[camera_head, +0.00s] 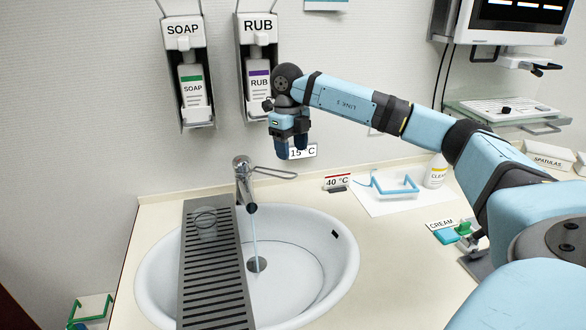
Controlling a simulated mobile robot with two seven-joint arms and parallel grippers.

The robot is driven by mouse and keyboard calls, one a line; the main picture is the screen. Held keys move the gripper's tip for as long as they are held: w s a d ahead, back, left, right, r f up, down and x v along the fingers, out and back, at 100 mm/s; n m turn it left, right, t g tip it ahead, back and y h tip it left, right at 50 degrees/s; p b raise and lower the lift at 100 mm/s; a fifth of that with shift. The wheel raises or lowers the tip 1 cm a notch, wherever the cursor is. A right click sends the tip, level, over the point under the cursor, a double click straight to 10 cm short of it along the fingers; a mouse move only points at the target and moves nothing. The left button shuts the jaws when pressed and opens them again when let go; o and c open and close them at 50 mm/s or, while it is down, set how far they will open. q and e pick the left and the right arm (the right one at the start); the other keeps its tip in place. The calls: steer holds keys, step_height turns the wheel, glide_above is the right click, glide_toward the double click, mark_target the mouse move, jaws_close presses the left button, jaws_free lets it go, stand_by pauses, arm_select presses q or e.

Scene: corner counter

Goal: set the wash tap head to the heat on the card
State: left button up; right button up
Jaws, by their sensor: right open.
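The chrome wash tap (243,182) stands behind the sink, and a thin stream of water falls from its spout. Its looped lever (277,173) points to the right. A card reading 15 °C (306,152) is on the wall behind the tap, partly hidden by my right gripper. A second card reading 40 °C (337,181), with a red strip, stands on the counter right of the tap. My right gripper (291,153) is open, pointing down, above the lever and apart from it. My left gripper is out of view.
A white sink (320,270) with a slatted grey board (213,285) across its left side is below the tap. SOAP (190,75) and RUB (258,75) dispensers hang on the wall. A blue rack (392,186) and a CLEAN bottle (436,172) stand to the right.

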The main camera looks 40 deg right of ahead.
steer(key=r, duration=0.5)
steer(key=shift+w+r, duration=0.1)
steer(key=shift+w, duration=0.15)
steer(key=shift+s, duration=0.1)
